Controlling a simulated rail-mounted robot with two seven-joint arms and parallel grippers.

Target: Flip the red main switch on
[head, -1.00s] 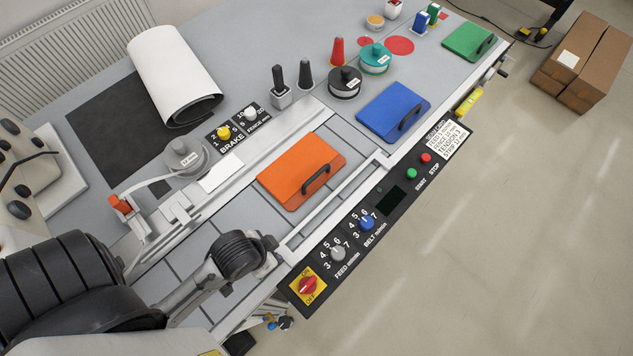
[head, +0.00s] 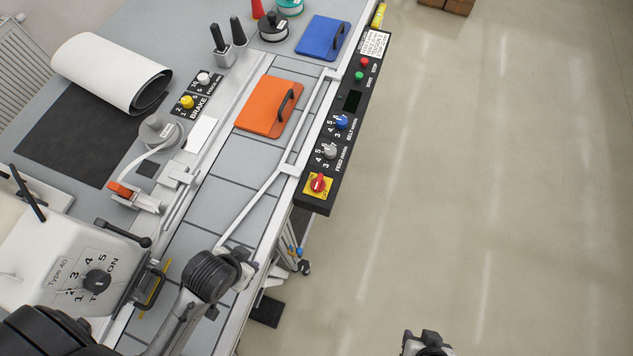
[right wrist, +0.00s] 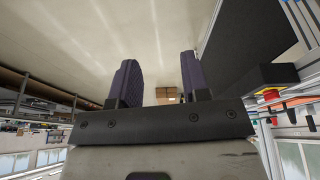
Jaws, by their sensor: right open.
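The red main switch (head: 318,183) is a red rotary handle on a yellow plate at the near end of the black control panel (head: 313,200). Its lettering is too small to read now, so I cannot tell its position. My right gripper (head: 425,342) shows at the bottom edge, over the floor, to the right of and well below the switch in the picture, apart from it. In the right wrist view its two dark fingers (right wrist: 158,83) are spread with nothing between them. My left arm comes in from the lower left; its end (head: 243,268) is above the bench's near part, fingers not distinguishable.
The panel also carries a grey knob (head: 330,151), a blue knob (head: 341,122), a green button (head: 359,76) and a red button (head: 364,62). An orange cover (head: 262,108) lies on the bench. Open floor (head: 480,180) is to the right. The right wrist view shows a red-and-yellow button (right wrist: 268,92).

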